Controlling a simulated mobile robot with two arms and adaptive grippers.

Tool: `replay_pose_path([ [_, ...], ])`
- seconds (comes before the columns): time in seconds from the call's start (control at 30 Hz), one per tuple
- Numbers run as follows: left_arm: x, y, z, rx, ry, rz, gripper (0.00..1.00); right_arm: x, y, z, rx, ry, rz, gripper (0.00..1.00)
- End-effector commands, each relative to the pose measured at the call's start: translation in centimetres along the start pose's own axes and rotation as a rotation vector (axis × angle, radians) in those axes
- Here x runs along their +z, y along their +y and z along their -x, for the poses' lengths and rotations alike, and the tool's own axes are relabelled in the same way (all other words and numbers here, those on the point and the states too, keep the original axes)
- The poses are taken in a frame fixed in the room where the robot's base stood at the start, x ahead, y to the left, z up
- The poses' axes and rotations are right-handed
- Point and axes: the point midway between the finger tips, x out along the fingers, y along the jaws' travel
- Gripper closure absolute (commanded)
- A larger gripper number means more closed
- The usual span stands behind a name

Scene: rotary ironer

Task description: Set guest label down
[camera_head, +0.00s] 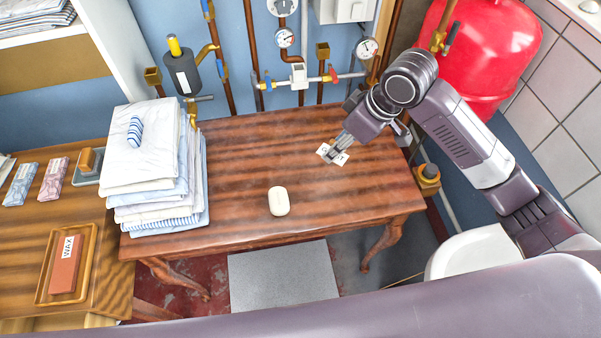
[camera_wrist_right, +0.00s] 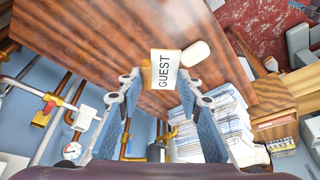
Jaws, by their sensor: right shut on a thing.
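The guest label (camera_head: 324,151) is a small white card at my right gripper's fingertips, over the right back part of the wooden table. In the right wrist view the guest label (camera_wrist_right: 164,70) shows the word GUEST and a tan strip along one side. My right gripper (camera_head: 337,150) is shut on the label; its blue-padded fingers (camera_wrist_right: 160,88) flank it in the wrist view. I cannot tell whether the label touches the tabletop (camera_head: 240,150). My left gripper is not in view.
A white soap-like bar (camera_head: 279,201) lies near the table's front middle. Pipes and gauges (camera_head: 298,75) line the wall behind. Bare tabletop surrounds the label.

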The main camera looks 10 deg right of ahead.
Motion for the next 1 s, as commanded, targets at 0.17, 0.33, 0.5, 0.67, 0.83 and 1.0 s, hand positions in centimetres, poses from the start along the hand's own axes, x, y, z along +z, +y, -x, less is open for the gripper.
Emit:
replay_pose_path([
  [0.17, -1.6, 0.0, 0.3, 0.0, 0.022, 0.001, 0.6, 1.4, -0.2, -2.8, -0.005, -0.007, -0.004, 0.77],
  [0.33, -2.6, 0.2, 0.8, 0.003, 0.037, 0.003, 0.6, 3.1, -0.2, -7.0, -0.005, -0.007, -0.006, 0.77],
  [0.5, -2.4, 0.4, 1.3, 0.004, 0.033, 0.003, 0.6, 4.8, -0.1, -11.0, -0.003, -0.006, -0.004, 0.77],
  [0.67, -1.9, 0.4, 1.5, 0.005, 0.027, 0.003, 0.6, 5.8, -0.1, -13.6, -0.001, -0.003, -0.003, 0.77],
  [0.83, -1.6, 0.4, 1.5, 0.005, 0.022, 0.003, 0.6, 6.3, -0.1, -14.9, -0.001, -0.003, -0.002, 0.77],
  [1.0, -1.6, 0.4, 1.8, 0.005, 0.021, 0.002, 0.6, 7.2, -0.1, -17.2, -0.002, -0.003, -0.004, 0.77],
])
